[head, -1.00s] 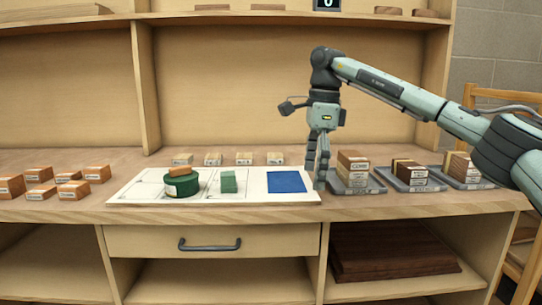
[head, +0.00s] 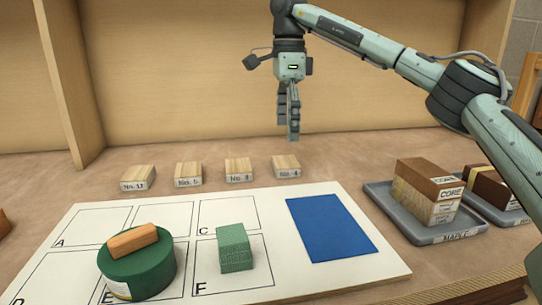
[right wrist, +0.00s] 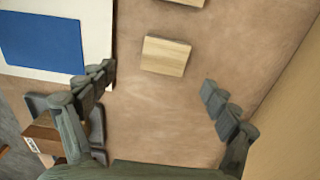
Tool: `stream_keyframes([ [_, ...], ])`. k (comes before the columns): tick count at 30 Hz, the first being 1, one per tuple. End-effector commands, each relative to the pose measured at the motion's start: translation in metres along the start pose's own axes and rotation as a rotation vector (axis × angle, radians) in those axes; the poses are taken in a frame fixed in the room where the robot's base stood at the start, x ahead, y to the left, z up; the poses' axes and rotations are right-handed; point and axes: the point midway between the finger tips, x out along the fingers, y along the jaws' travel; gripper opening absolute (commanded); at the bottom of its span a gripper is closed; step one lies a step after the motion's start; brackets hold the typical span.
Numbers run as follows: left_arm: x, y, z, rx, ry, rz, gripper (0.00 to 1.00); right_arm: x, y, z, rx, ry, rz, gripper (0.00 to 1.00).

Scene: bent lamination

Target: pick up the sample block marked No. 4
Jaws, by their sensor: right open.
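The sample block marked No. 4 (head: 286,166) is a small pale wooden block at the right end of a row behind the white board. My right gripper (head: 290,135) is above and just behind it, pointing down, open and empty. In the right wrist view a pale block (right wrist: 166,56), which appears to be No. 4, lies beyond the open fingers (right wrist: 160,100), apart from them and nearer the top of the picture. My left gripper is not in view.
Blocks No. 3 (head: 239,170), No. 5 (head: 188,174) and another (head: 138,178) continue the row leftward. The white board (head: 180,209) holds a green tin (head: 135,276) with an orange block on top, a green block (head: 234,248) and a blue patch (head: 330,229). A grey tray (head: 404,222) with stacked blocks stands right.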

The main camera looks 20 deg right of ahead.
Motion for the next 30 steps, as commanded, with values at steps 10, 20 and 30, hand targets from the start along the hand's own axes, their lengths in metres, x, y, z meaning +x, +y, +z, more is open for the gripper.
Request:
stream_keyframes([
  [10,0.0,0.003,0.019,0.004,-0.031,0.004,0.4,0.035,-0.003,-0.001,0.001,0.001,0.002,0.88],
  [20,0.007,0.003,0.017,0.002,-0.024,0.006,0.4,0.076,-0.008,-0.001,0.001,0.001,0.002,0.88],
  [30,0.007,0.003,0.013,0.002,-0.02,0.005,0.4,0.078,-0.008,0.0,0.001,0.0,0.0,0.77],
])
